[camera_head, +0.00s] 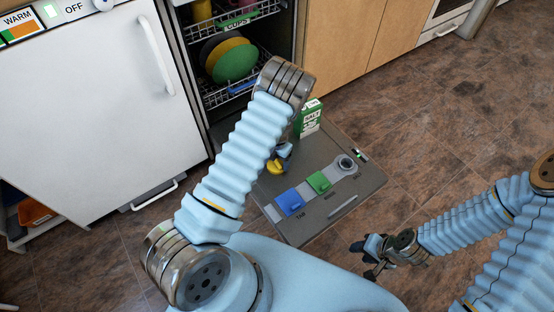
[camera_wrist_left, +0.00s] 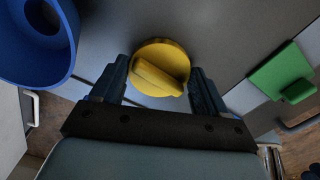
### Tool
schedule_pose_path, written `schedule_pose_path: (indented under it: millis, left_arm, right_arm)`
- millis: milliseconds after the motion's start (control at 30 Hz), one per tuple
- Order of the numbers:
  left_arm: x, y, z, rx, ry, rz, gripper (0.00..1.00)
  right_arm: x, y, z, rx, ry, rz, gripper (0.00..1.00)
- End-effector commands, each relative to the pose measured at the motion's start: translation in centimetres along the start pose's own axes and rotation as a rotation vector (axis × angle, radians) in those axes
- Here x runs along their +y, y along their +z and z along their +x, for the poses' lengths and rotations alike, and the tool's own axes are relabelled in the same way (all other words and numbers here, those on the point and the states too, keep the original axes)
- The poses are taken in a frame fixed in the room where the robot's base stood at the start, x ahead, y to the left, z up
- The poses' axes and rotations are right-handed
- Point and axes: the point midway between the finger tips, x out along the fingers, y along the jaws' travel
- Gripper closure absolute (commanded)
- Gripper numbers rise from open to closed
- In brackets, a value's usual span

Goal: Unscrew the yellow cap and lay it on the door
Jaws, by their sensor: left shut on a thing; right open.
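The yellow cap (camera_head: 275,167), round with a raised grip bar, is over the left part of the open door (camera_head: 265,188). My left gripper (camera_head: 281,160) is shut on it; in the left wrist view the cap (camera_wrist_left: 160,68) sits between both fingers. I cannot tell whether the cap touches the door. A round grey opening (camera_head: 346,163) with no cap on it shows at the right of the door's dispenser strip. My right gripper (camera_head: 372,258) is open and empty, beyond the door's front right corner.
A blue lid (camera_head: 289,202) and a green lid (camera_head: 318,182) lie on the strip. A green salt box (camera_head: 311,117) stands at the door's back. A blue ring-shaped piece (camera_wrist_left: 40,40) is near the cap. Racks with plates (camera_head: 233,60) are behind.

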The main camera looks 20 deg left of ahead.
Motion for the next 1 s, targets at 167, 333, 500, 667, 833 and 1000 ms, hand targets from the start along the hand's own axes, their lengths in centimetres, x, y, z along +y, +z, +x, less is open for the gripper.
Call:
schedule_pose_path:
  millis: [167, 333, 500, 667, 833, 1000]
  left_arm:
    - [0.0, 0.0, 0.3, 0.0, 0.0, 0.0, 0.54]
    - [0.0, 0.0, 0.2, 0.0, 0.0, 0.0, 0.21]
    - [0.0, 0.0, 0.2, 0.0, 0.0, 0.0, 0.0]
    - [0.0, 0.0, 0.2, 0.0, 0.0, 0.0, 0.0]
    - [0.0, 0.0, -0.3, 0.0, 0.0, 0.0, 0.0]
    - [0.0, 0.0, -1.5, 0.0, 0.0, 0.0, 0.0]
  right_arm:
    - [0.1, 0.0, 0.2, 0.0, 0.0, 0.0, 0.57]
    - [0.1, 0.0, 0.2, 0.0, 0.0, 0.0, 0.57]
    - [0.1, 0.0, 0.2, 0.0, 0.0, 0.0, 0.57]
    - [0.1, 0.0, 0.2, 0.0, 0.0, 0.0, 0.57]
    - [-0.1, 0.0, -0.2, 0.0, 0.0, 0.0, 0.57]
    - [-0.4, 0.0, -1.1, 0.0, 0.0, 0.0, 0.57]
